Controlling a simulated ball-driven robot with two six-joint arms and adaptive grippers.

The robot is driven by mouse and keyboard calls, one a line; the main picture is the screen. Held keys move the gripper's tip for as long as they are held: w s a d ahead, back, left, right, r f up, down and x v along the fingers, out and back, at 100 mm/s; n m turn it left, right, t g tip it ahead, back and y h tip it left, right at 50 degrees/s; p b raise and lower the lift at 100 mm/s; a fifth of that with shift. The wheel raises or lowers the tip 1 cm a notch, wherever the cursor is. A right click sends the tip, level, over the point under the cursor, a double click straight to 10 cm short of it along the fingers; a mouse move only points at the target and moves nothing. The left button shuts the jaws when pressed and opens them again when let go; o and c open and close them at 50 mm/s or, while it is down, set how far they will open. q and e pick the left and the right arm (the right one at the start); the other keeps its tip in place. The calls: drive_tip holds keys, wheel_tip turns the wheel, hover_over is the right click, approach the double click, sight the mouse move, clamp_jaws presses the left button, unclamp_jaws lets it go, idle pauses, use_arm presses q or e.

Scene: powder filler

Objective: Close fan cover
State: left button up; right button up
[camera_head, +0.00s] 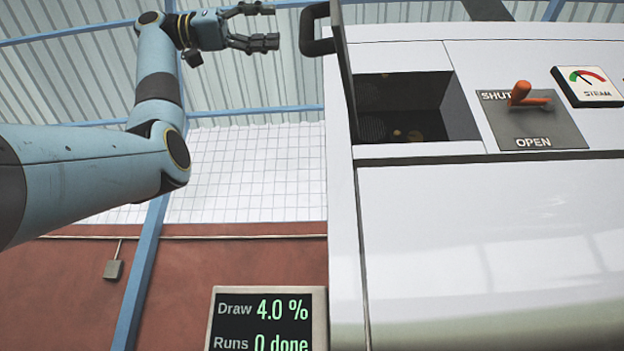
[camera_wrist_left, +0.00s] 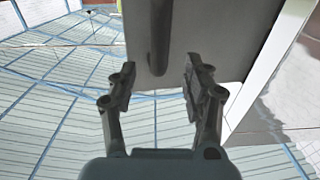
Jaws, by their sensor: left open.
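The fan cover (camera_head: 345,75) stands open, swung out edge-on at the left side of a dark square opening (camera_head: 418,105) in the white machine. Its dark looped handle (camera_head: 310,30) sticks out to the left. My left gripper (camera_head: 268,25) is open and empty, a short way left of the handle, with its fingers pointing at it. In the left wrist view the grey cover (camera_wrist_left: 215,35) fills the upper middle, and its handle (camera_wrist_left: 160,50) hangs ahead of and between the open fingers (camera_wrist_left: 158,88). My right gripper is not in view.
The white machine body (camera_head: 480,220) fills the right side. A red lever (camera_head: 525,94) sits on a SHUT/OPEN plate, beside a steam gauge (camera_head: 588,86). A display (camera_head: 265,320) reading Draw 4.0 % and Runs 0 done is at the bottom. Space around my left gripper looks clear.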

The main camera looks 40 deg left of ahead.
use_arm(q)
drive_tip(key=p+x, duration=0.1)
drive_tip(key=x, duration=0.6)
drive_tip(key=shift+r, duration=0.1)
drive_tip(key=shift+w+d, duration=0.3)
drive_tip(key=shift+d, duration=0.15)
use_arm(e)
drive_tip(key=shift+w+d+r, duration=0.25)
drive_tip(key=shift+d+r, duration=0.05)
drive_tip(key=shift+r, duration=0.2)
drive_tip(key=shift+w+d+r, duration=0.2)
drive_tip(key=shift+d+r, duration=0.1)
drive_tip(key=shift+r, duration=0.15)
use_arm(q)
drive_tip(key=c, duration=0.6)
clamp_jaws()
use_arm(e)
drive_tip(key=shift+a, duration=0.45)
